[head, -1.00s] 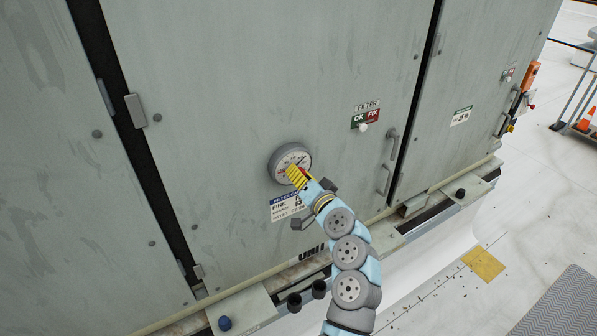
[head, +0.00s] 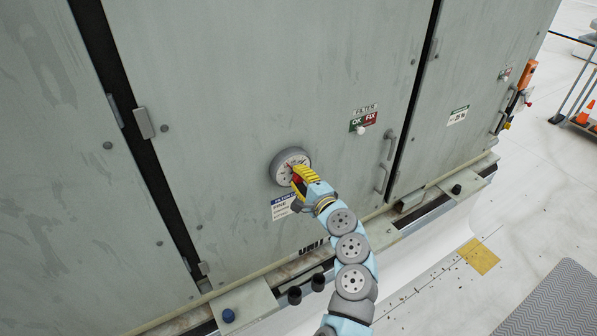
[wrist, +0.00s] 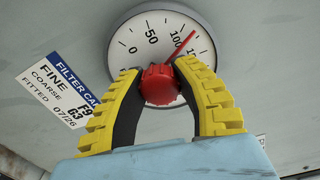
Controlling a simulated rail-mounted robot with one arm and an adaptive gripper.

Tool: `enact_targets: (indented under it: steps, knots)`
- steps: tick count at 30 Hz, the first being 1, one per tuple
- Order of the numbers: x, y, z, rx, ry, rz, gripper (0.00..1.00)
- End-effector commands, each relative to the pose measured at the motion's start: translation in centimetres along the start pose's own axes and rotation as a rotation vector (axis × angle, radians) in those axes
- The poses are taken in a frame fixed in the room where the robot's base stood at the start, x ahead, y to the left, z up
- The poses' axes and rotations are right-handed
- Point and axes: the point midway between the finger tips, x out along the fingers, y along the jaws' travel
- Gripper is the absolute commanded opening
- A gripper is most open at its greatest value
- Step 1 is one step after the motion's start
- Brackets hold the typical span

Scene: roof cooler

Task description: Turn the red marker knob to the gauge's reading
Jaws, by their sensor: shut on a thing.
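The round grey gauge (head: 279,164) is on the cabinet door in the head view. In the wrist view its white dial (wrist: 135,60) fills the top, numbers rising clockwise from 0 through 50. The red marker knob (wrist: 160,88) is ribbed and sits at the dial's centre. My gripper (wrist: 160,75) is shut on it, one yellow finger on each side. A thin red pointer (wrist: 184,44) runs from behind the knob to the upper right, past the third number. I cannot tell whether it is the marker or the needle. The lower dial is hidden.
A filter label (wrist: 55,88) is below and left of the gauge. To the right are an OK/FIX filter sign (head: 363,121) with a white knob and door handles (head: 390,147). The door face around the gauge is mostly flat and clear.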

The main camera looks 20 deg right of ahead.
Motion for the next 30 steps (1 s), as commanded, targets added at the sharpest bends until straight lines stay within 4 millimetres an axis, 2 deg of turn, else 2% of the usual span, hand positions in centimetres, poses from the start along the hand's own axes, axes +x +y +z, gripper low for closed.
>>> enact_targets:
  steps: [6,13,30]
  knots:
    - [-0.01,-0.27,0.02,0.161,-0.007,0.001,0.0]
    - [-0.02,-0.25,-0.02,0.273,-0.011,0.0,0.0]
    - [-0.01,-0.2,-0.02,0.333,-0.015,-0.001,0.0]
